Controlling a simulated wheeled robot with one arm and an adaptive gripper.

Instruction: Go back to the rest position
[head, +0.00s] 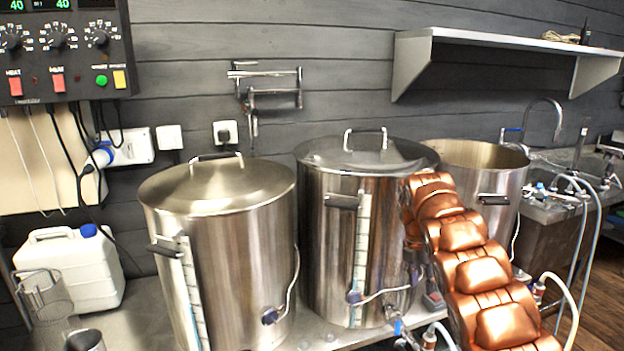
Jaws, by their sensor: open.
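A copper-coloured segmented arm (480,275), which looks like mine, rises from the lower right. Its upper end overlaps the right side of the middle steel kettle (325,240) in the picture. I cannot make out my gripper or its fingers; the far end of the arm is hidden behind its own segments. Whether the arm touches the kettle cannot be told.
A lidded kettle (225,225) stands left and an open kettle (470,158) right, on a steel bench (135,315). A white jerrycan (70,270) is far left, under a control panel (65,50). A shelf (500,40) and sink (550,210) are right. Hoses run near the arm.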

